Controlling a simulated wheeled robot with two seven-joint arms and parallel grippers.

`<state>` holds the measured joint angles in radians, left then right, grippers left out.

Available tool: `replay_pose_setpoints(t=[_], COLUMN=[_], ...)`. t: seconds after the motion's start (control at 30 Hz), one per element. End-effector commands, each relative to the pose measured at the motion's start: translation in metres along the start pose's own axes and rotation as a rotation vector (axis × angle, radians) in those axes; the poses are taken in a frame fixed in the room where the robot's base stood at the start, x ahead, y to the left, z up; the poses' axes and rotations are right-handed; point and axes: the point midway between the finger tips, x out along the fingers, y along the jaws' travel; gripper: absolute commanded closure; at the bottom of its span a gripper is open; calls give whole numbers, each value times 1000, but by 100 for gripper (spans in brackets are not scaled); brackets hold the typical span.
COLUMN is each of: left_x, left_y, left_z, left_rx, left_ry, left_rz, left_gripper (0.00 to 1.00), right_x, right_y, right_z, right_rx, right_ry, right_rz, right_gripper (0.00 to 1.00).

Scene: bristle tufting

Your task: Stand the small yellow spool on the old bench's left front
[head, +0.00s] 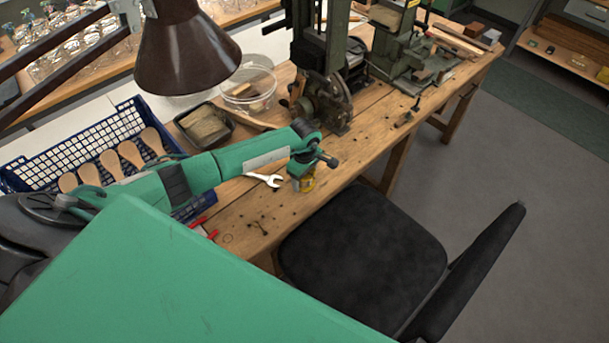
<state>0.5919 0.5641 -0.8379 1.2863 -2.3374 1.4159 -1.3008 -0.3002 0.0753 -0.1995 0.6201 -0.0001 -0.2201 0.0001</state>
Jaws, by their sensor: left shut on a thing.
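The small yellow spool (309,185) shows just below my left gripper (304,178). The gripper is shut on it, over the front part of the old wooden bench (250,216). The fingers and wrist hide much of the spool, so I cannot tell whether it touches the bench top. My right gripper is not in view.
A wrench (265,180) lies just left of the gripper. A blue crate (35,168) with wooden paddles stands at the left, and red-handled tools (203,224) lie nearby. Green machines (322,65) stand behind. A black chair (362,245) is at the bench's front. A dark lamp (185,50) hangs above.

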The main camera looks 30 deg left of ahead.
Motion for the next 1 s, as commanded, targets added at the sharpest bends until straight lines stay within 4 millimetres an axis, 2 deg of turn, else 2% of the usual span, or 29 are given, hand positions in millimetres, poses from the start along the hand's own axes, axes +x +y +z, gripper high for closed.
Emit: replay_pose_setpoints(t=[0.27,0.3,0.4,0.8,0.87,1.0], left_x=[4,2,2,-4,-11,-37], left_y=[1,0,0,1,2,2], left_z=[0,0,0,0,-1,-2], left_rx=[0,0,0,0,1,1], left_ry=[1,1,0,1,2,3], left_rz=[1,1,0,1,4,6], left_gripper=[60,30,14,14,14,14], right_x=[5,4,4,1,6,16], right_y=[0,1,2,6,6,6], right_z=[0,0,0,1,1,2], right_rx=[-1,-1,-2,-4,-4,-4], right_ry=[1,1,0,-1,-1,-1], right_rz=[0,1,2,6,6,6], right_gripper=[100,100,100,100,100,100])
